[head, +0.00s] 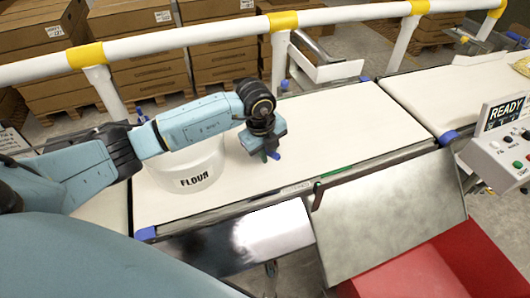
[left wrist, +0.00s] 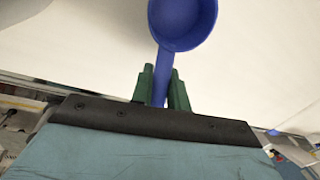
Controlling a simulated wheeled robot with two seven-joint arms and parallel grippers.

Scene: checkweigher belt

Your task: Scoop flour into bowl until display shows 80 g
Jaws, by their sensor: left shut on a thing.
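A white tub labelled FLOUR (head: 194,180) stands on the white belt in the head view, partly hidden behind my left arm. My left gripper (head: 267,156) is to the right of the tub, above the belt. In the left wrist view its green fingers (left wrist: 161,85) are shut on the handle of a blue scoop (left wrist: 183,20). The round cup of the scoop points away from the gripper, and I see no flour in it. Only small blue bits of the scoop show in the head view. The display (head: 505,112) reads READY. I see no bowl. My right gripper is out of view.
The belt (head: 340,125) is clear right of the gripper. A white rail (head: 340,15) with yellow joints runs behind it, with stacked cartons (head: 150,50) beyond. A metal plate (head: 385,225) and a red bin (head: 450,262) are in front. A button panel (head: 505,158) stands at right.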

